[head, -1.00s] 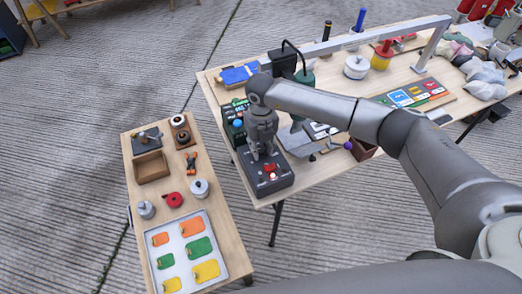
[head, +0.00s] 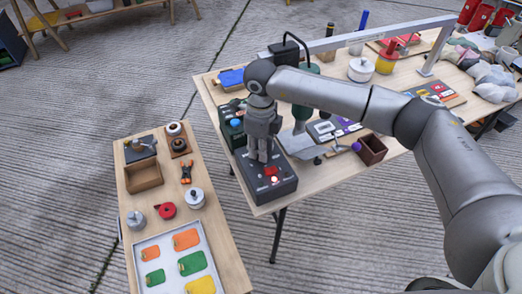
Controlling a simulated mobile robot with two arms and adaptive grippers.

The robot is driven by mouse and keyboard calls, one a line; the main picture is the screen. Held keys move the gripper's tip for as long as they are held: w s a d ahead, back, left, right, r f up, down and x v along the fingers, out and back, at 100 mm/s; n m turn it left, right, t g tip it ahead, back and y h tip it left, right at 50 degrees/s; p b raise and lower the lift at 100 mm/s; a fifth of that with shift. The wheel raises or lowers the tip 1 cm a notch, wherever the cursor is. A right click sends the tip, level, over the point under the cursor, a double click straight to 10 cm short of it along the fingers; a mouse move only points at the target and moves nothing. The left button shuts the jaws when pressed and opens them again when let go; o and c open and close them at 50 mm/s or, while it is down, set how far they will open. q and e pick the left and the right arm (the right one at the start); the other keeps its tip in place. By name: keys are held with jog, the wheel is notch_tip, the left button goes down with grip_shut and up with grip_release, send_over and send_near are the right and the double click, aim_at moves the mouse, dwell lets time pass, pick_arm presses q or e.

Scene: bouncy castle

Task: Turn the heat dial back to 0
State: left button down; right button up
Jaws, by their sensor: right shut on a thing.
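A dark control box (head: 268,185) sits at the near left corner of the large wooden table, with a red knob (head: 270,171) and small lights on its top. My right gripper (head: 261,160) reaches down from above onto the far part of this box. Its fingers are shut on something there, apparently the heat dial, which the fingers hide. I cannot read the dial's setting or its marks. My left gripper does not show.
A green device with a blue knob (head: 236,123) stands behind the box. A small brown box (head: 371,149) is to its right. A lower side table (head: 198,200) holds a wooden tray (head: 143,176), pliers (head: 187,169), red tape (head: 166,210) and a tray of coloured tags (head: 145,251).

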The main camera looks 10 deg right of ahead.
jog(key=shift+n, duration=0.3)
dwell(0.4)
jog(key=o, duration=1.1)
jog(key=shift+c, duration=0.2)
notch_tip(320, 180, up, 12)
jog(key=shift+s, duration=0.1)
